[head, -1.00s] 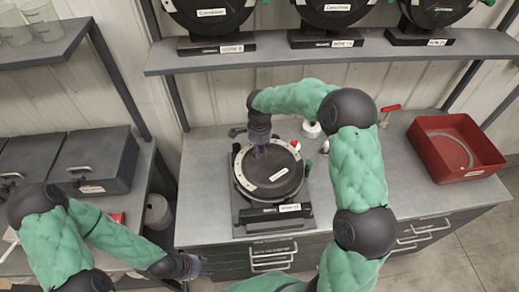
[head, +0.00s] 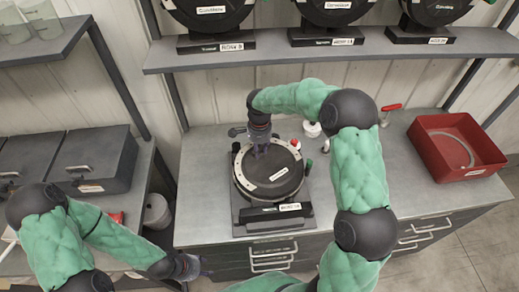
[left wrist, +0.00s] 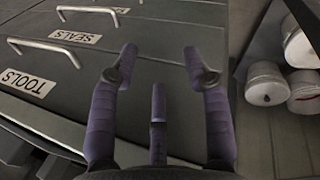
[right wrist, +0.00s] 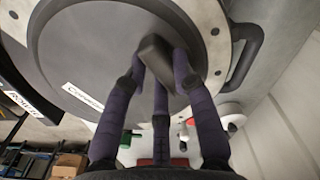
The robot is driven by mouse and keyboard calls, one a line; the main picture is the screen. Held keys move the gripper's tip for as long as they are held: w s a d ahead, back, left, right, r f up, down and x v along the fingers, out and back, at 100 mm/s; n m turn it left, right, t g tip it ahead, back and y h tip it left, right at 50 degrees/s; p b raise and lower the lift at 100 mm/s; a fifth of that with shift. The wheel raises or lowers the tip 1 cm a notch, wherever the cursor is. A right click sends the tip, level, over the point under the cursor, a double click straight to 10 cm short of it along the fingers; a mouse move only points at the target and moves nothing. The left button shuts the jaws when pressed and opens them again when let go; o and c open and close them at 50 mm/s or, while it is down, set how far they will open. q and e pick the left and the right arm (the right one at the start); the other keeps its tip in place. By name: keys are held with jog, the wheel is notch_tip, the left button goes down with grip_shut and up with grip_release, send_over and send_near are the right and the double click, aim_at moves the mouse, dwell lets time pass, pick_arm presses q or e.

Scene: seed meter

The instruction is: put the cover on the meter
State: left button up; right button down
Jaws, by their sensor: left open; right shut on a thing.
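The meter (head: 248,216) stands on its dark base on the grey bench. Its dark round cover (head: 285,187) lies flat over it, inside a pale ring with bolts; I cannot tell whether it is fully seated. The cover fills much of the right wrist view (right wrist: 95,50), with a white label on its face. My left gripper (head: 203,268) is open and empty, left of the bench and away from the meter. Its spread fingers show in the left wrist view (left wrist: 160,70).
A red tray (head: 425,160) holding a ring stands at the bench's right. Labelled dark boxes (left wrist: 60,95) are near my left gripper. More meters (head: 210,15) stand on the shelf above.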

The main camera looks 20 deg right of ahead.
dwell(0.3)
jog(key=c, duration=0.9)
grip_release()
jog(key=shift+f, duration=0.1)
jog(key=shift+c, duration=0.5)
jog(key=shift+r+p, duration=2.6)
jog(key=shift+r, duration=2.2)
jog(key=shift+r, duration=0.1)
